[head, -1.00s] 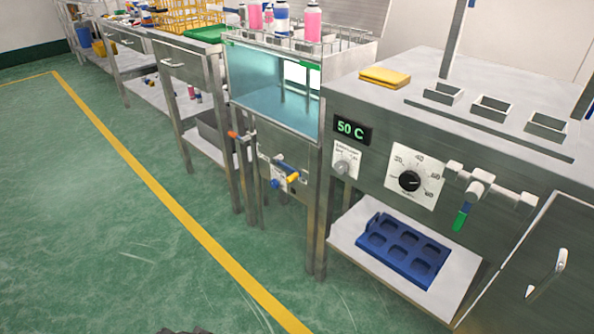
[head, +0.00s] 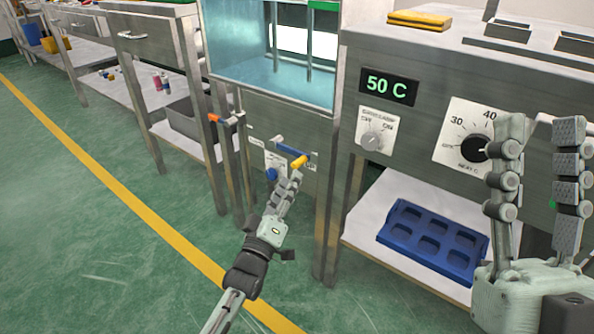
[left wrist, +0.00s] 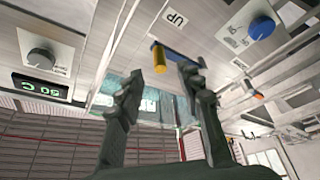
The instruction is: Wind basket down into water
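The water tank (head: 270,70), with glass walls and pale blue water, stands at top centre in the head view; the basket is out of view. Below it, a crank has a blue arm (head: 290,146) and a yellow handle (head: 298,162). My left gripper (head: 291,180) is just below the handle. In the left wrist view the left gripper (left wrist: 159,74) is open, with the yellow handle (left wrist: 158,58) just beyond its fingertips, between them in the picture. I cannot tell whether they touch. My right gripper (head: 542,125) is open and empty at the right.
A blue knob (head: 271,174) sits left of the crank, and an orange-tipped lever (head: 214,117) further left. The right cabinet has a "50 C" display (head: 388,86) and a dial (head: 474,149). A blue tray (head: 432,240) lies on its lower shelf. The green floor (head: 110,250) is clear.

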